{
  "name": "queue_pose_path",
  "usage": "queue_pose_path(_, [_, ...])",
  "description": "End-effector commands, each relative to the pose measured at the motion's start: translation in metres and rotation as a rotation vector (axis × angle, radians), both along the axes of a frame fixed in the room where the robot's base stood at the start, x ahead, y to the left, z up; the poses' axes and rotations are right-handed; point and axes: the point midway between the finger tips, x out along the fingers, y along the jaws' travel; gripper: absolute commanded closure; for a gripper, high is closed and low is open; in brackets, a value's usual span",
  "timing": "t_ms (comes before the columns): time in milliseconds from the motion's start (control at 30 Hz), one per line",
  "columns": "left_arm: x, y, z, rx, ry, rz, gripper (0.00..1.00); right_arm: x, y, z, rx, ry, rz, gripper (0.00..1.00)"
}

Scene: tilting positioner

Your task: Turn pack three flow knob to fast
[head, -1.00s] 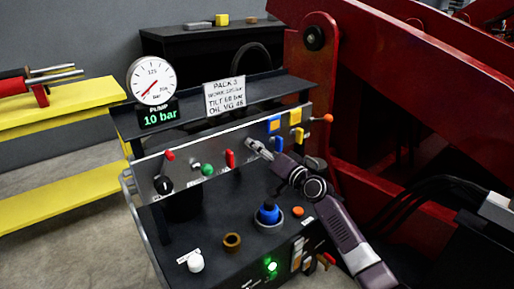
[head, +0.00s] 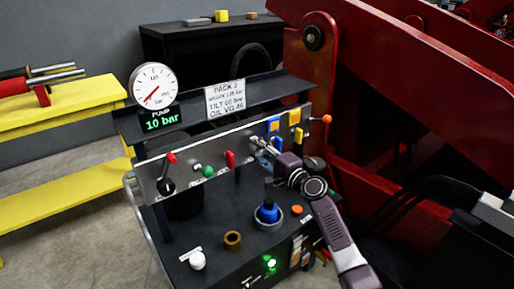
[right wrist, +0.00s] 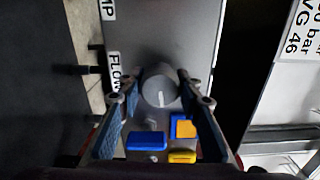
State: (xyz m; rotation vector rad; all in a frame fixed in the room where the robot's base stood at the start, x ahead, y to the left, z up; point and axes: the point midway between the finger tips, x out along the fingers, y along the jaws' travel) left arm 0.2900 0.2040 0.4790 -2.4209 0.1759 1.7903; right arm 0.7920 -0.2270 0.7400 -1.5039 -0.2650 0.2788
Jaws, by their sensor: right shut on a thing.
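The flow knob (right wrist: 160,86) is a round grey knob with a pale pointer line, beside a FLOW label (right wrist: 114,72) in the right wrist view. The pointer line points toward the bottom of that view. My right gripper (head: 262,146) reaches the upright front panel (head: 219,158) in the head view. Its fingers (right wrist: 161,88) stand on both sides of the knob in the right wrist view and are shut on it. In the head view the gripper largely hides the knob. A placard reading PACK 3 (head: 226,98) stands above the panel. My left gripper is not in view.
The panel also carries a red-tipped lever (head: 171,159), a green knob (head: 208,171), a red handle (head: 230,159) and blue (head: 274,125) and yellow (head: 295,117) parts. A blue knob (head: 268,212) stands on the deck below. The pump display (head: 163,121) reads 10 bar.

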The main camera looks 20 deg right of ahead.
Motion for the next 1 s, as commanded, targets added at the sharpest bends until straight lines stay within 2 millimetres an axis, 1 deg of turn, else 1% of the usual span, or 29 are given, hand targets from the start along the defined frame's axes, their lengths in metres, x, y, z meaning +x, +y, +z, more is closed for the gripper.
queue_pose_path(100, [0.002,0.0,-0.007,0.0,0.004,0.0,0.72,0.0,-0.001,0.0,0.037,0.015,-0.002,0.92])
queue_pose_path(300, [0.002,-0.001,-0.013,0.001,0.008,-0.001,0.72,0.0,-0.001,-0.001,0.067,0.026,-0.002,0.92])
queue_pose_path(700, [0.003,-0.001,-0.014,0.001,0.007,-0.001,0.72,0.0,-0.001,-0.001,0.071,0.027,-0.002,0.92])
queue_pose_path(733, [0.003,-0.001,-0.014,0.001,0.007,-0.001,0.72,0.0,-0.001,-0.002,0.071,0.027,-0.002,0.66])
queue_pose_path(867, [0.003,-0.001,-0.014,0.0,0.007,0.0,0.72,0.0,-0.001,-0.001,0.07,0.027,-0.002,0.51])
queue_pose_path(900, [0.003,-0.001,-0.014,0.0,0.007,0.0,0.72,0.0,-0.001,-0.001,0.07,0.027,-0.002,0.5])
queue_pose_path(1000, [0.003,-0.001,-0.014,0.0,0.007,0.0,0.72,0.0,-0.001,-0.001,0.07,0.027,-0.001,0.5])
